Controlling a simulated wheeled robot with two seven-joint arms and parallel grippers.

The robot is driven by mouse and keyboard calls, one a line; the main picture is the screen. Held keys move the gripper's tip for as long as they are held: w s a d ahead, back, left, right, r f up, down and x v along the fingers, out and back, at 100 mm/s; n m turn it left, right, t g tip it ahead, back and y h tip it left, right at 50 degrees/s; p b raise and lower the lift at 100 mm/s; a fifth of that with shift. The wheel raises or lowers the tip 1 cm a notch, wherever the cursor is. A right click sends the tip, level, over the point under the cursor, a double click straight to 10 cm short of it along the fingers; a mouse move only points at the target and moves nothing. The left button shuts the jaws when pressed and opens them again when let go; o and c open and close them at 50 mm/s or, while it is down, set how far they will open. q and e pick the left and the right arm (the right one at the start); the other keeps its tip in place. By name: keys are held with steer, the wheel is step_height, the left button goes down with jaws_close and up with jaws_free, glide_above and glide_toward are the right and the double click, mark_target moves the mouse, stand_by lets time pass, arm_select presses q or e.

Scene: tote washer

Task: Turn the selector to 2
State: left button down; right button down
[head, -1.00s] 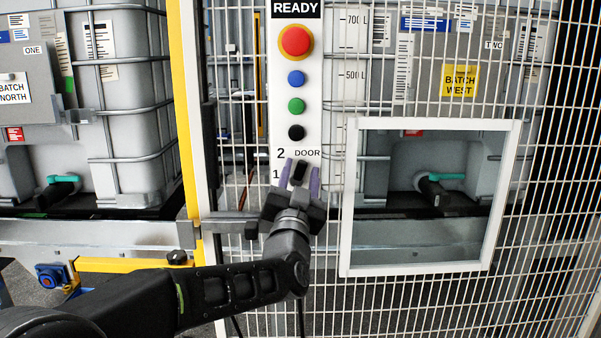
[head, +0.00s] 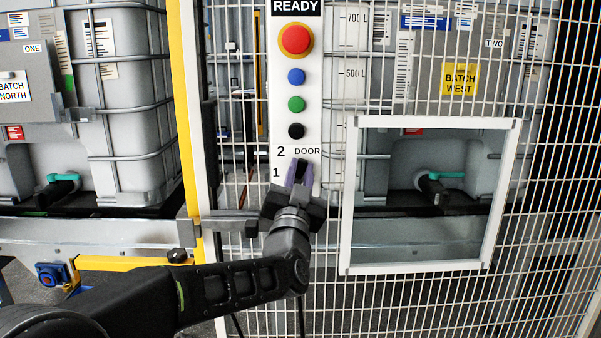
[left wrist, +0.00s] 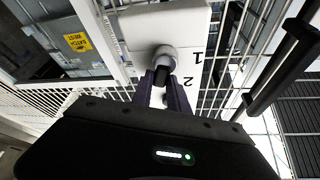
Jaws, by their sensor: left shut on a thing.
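The selector is a small black knob (head: 302,166) low on the white control panel (head: 284,122), under the word DOOR. The numbers 2 and 1 are printed to its left, 2 above 1. My left gripper (head: 299,177) is at the knob from below, its purple fingers shut on it. In the left wrist view the fingers (left wrist: 164,88) close around the dark knob (left wrist: 163,73) on its pale round base. The fingers partly hide the knob, so I cannot tell exactly which number it points to. My right gripper is not in view.
Above the selector sit black (head: 296,131), green (head: 296,104) and blue (head: 296,77) buttons and a red mushroom button (head: 296,39). A white-framed window (head: 347,200) is right of the panel in the mesh fence. A yellow post (head: 183,110) stands left.

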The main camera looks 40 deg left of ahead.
arm_select(q)
steer(key=n+b, duration=0.1)
steer(key=n+y+b, duration=0.1)
steer(key=n+b, duration=0.1)
steer(key=shift+s+a+f+g, duration=0.1)
steer(key=shift+a+f+g, duration=0.05)
steer(key=shift+g, duration=0.15)
steer(key=shift+s+a+n+g+y+b, duration=0.2)
steer(key=shift+n+g+y+b, duration=0.6)
steer(key=shift+n, duration=1.3)
steer(key=shift+s+a+n+g+y+b, duration=0.2)
steer(key=shift+n+g+y+b, duration=0.55)
steer(key=shift+n, duration=1.35)
steer(key=shift+s+a+n+g+y+b, duration=0.1)
steer(key=shift+a+n+g+y+b, duration=0.2)
steer(key=shift+n+g+y+b, duration=1.15)
steer(key=shift+n+t+h+p, duration=0.4)
steer(key=shift+n+h+p, duration=0.1)
steer(key=shift+n+p, duration=0.3)
steer(key=c, duration=1.3)
jaws_free()
steer(key=shift+s, duration=0.1)
